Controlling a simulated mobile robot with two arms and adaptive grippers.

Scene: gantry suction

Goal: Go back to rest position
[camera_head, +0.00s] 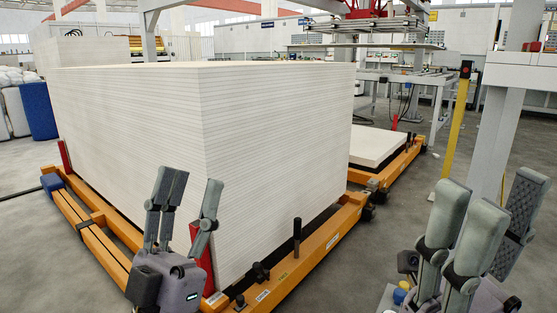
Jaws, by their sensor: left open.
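My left gripper (190,193) is at the lower left, with its grey fingers pointing up. It is open and empty, with a clear gap between the pair of fingers on the left and the single one on the right. It appears in front of the near corner of the big white stack. My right gripper (490,197) is at the lower right, fingers up. Its front two fingers stand apart from the textured one behind, and nothing shows between them. Its lower part is cut off by the picture's bottom edge.
A tall stack of white sheets (270,150) stands on an orange frame (288,275). A low white stack (375,146) lies behind it. A yellow post (456,125) and grey machine legs (493,140) stand at right.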

